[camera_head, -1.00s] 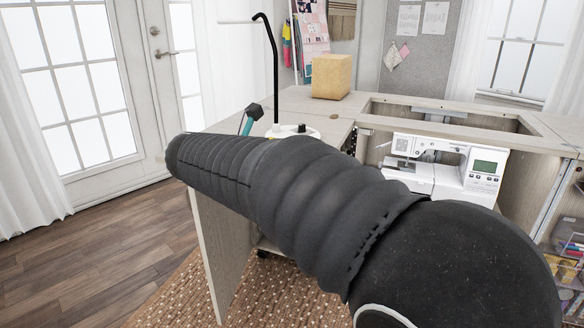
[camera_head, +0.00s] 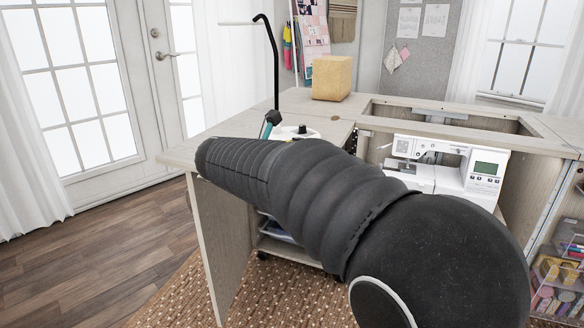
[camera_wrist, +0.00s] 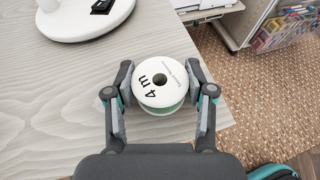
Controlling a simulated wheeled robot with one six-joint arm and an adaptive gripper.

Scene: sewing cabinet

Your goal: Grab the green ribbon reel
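The green ribbon reel (camera_wrist: 151,95) is in the wrist view, with a round white top face marked "4 m", a dark centre hole and a thin green edge below. It lies flat on the grey wood tabletop (camera_wrist: 60,100), near its edge. My gripper (camera_wrist: 159,70) has one finger on each side of the reel, close to its rim. The fingers are spread about as wide as the reel, and I see no clear grip on it. In the head view my arm hides the reel, and only a small part of my gripper (camera_head: 270,122) shows.
A white round lamp base (camera_wrist: 85,18) stands on the tabletop beyond the reel, with a black lamp post (camera_head: 274,70) in the head view. A sewing machine (camera_head: 440,165) and a tan box (camera_head: 331,78) are farther right. The tabletop left of the reel is clear.

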